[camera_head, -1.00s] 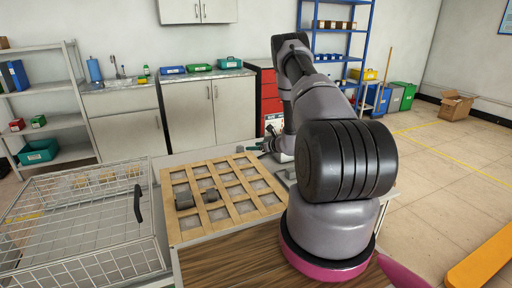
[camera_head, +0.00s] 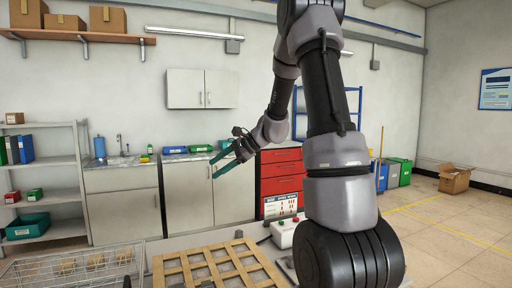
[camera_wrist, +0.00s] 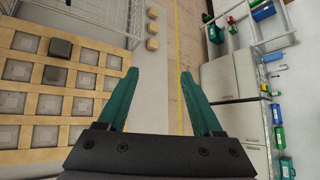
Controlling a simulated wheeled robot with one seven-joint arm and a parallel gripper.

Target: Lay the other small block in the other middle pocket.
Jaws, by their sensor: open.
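The wooden tray (camera_head: 258,270) with a grid of square pockets is at the bottom of the head view. It also fills the left of the wrist view (camera_wrist: 112,62). Most pockets show pale grey floors. A grey block (camera_wrist: 60,48) and a darker piece (camera_wrist: 55,76) sit in neighbouring pockets. Several small tan blocks (camera_wrist: 152,28) lie in a row by the wire basket, past the tray. My gripper (camera_head: 213,168) is raised well above the tray, with its teal fingers apart. In the wrist view the space between the fingertips (camera_wrist: 160,74) is empty.
The wire basket (camera_head: 35,272) stands left of the tray. A white control box (camera_head: 287,231) with a red button is behind the tray on the right. Cabinets (camera_head: 187,195) and a red drawer unit (camera_head: 281,178) line the back wall. The air around my gripper is clear.

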